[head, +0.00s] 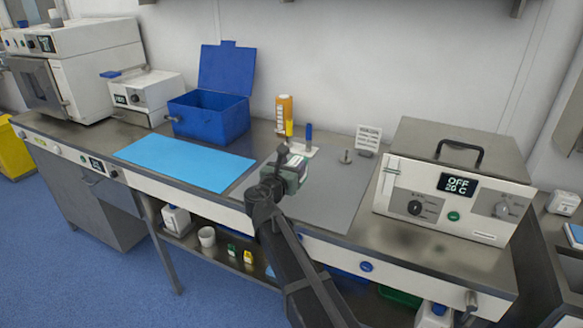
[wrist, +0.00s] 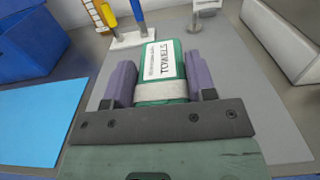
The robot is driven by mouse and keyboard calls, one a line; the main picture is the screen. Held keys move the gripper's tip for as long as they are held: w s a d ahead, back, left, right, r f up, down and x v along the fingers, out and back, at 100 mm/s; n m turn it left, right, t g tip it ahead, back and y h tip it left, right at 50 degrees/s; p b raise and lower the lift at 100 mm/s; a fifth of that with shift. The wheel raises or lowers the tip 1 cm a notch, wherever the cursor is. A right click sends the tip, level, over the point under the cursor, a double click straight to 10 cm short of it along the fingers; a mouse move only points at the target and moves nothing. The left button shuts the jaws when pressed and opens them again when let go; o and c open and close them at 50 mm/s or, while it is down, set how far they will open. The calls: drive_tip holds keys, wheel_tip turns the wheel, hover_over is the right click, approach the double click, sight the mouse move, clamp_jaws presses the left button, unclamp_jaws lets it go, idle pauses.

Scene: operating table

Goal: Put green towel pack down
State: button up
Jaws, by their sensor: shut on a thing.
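The green towel pack (wrist: 161,72) has a white label reading "TOWELS" and a pale band. It sits between the two purple fingers of my gripper (wrist: 163,85) in the wrist view. My gripper is shut on it. In the head view the pack (head: 296,172) shows at the end of my arm, over the grey mat (head: 338,190) near its left edge. I cannot tell whether the pack touches the mat.
A blue mat (head: 185,161) lies to the left, with an open blue box (head: 210,117) behind it. A holder with yellow and blue handled tools (wrist: 130,40), an orange bottle (head: 284,112) and a small metal stand (head: 345,157) are behind. A heating unit (head: 455,187) stands right. The grey mat's right part is clear.

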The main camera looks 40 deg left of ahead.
wheel_tip(320, 180, up, 15)
drive_tip(key=p, duration=1.3)
drive_tip(key=shift+r, duration=0.15)
drive_tip(key=shift+r, duration=0.1)
wheel_tip(320, 180, down, 21)
drive_tip(key=b, duration=2)
drive_tip(key=shift+r, duration=0.5)
drive_tip(key=shift+f, duration=0.25)
drive_tip(key=o, duration=1)
drive_tip(key=shift+r, duration=0.1)
